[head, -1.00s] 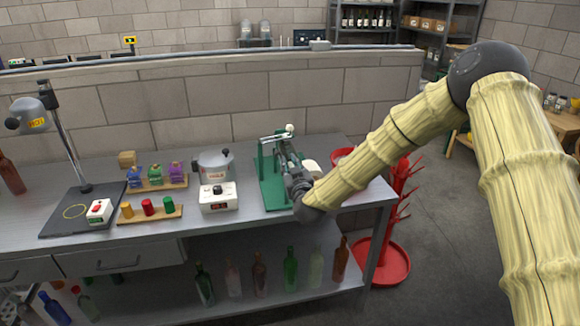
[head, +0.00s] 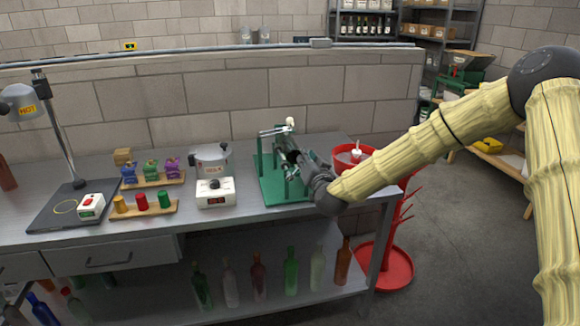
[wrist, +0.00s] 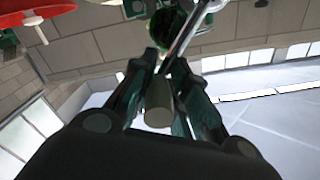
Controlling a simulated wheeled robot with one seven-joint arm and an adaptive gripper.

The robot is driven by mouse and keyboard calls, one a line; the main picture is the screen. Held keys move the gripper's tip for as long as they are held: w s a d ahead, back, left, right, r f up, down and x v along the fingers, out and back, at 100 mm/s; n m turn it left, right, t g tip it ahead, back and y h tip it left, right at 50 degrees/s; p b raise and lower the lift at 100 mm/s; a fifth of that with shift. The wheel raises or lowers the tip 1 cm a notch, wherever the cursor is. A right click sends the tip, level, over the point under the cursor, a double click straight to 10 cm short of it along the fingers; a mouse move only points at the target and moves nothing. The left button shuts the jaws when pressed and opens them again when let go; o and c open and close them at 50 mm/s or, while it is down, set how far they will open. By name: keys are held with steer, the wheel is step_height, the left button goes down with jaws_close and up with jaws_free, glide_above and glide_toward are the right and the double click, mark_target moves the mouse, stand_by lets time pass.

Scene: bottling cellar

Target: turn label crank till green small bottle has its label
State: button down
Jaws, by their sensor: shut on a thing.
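The label machine (head: 268,188) has a green base and stands near the right end of the bench, with a pale knob on top. A dark green bottle (head: 285,147) seems to lie in its frame, partly hidden by my gripper. In the wrist view its round dark green end (wrist: 178,32) shows beyond the metal crank arm (wrist: 186,35). My gripper (head: 308,165) is at the machine's right side. In the wrist view my gripper (wrist: 160,88) is shut on the crank's grey-green handle (wrist: 158,104). I cannot tell whether the bottle has a label.
A white-based heater pot (head: 214,192) stands left of the machine. Wax blocks (head: 141,202) and small capped figures (head: 150,172) sit on wooden strips further left. A red bottle-drying stand (head: 392,268) with a red basin (head: 343,164) is at the right end.

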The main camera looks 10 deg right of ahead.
step_height(320, 180, down, 12)
steer(key=d+m+b, duration=0.1)
steer(key=m+b, duration=1.4)
steer(key=b, duration=0.4)
steer(key=shift+d+f+m+b, duration=0.2)
steer(key=shift+d+m+b, duration=0.15)
steer(key=shift+d+m, duration=0.05)
steer(key=shift+a, duration=0.1)
steer(key=c, duration=1.4)
jaws_free()
steer(key=shift+r, duration=0.1)
steer(key=shift+o, duration=0.2)
steer(key=shift+r, duration=0.1)
